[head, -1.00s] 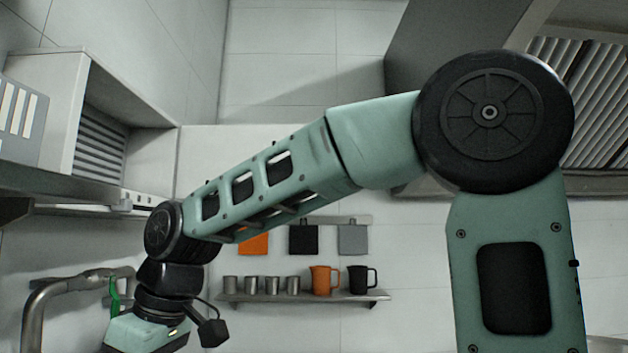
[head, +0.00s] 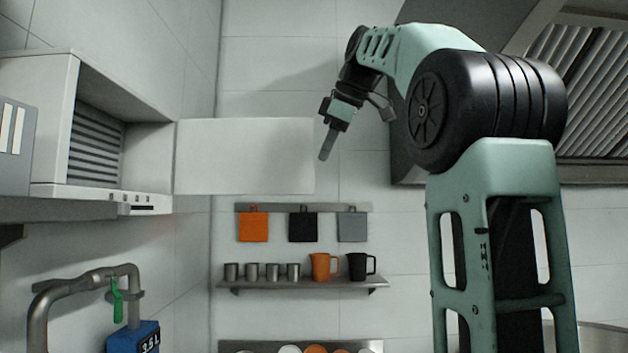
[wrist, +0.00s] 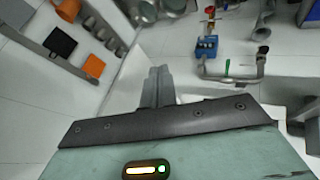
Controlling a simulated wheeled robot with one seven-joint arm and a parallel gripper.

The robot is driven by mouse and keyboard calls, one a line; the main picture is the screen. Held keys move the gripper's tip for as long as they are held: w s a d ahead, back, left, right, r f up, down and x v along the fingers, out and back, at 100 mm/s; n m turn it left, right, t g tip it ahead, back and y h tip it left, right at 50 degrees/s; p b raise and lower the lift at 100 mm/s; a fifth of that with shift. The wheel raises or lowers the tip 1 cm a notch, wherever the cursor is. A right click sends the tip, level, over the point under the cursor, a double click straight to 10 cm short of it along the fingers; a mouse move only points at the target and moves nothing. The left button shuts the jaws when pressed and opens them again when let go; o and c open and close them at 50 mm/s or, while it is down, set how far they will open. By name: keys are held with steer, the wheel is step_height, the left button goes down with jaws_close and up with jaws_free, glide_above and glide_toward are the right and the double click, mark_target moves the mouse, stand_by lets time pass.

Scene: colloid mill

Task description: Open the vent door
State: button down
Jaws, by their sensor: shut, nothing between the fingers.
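The vent box (head: 155,160) is on the left in the head view, its front open and grey slats (head: 95,145) showing inside. The vent door (head: 245,156) is a flat white panel swung out to the right from the box's right edge. It stands wide open. My gripper (head: 326,148) is just right of the door's free edge in the picture, pointing down. I cannot tell how far apart they are in depth. In the wrist view its fingers (wrist: 158,85) are together and empty.
Below the door are an orange, a black and a grey board (head: 303,226) on a rail, and a shelf (head: 300,284) with cups and jugs. A metal pipe (head: 85,280) with a green handle and a blue device (head: 134,338) is lower left. A hood (head: 590,90) is upper right.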

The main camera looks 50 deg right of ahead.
steer(key=w+d+f+p, duration=0.3)
steer(key=w+d+f, duration=0.1)
steer(key=w+f, duration=0.2)
steer(key=shift+w+p, duration=0.3)
steer(key=shift+w, duration=0.2)
steer(key=shift+d, duration=0.1)
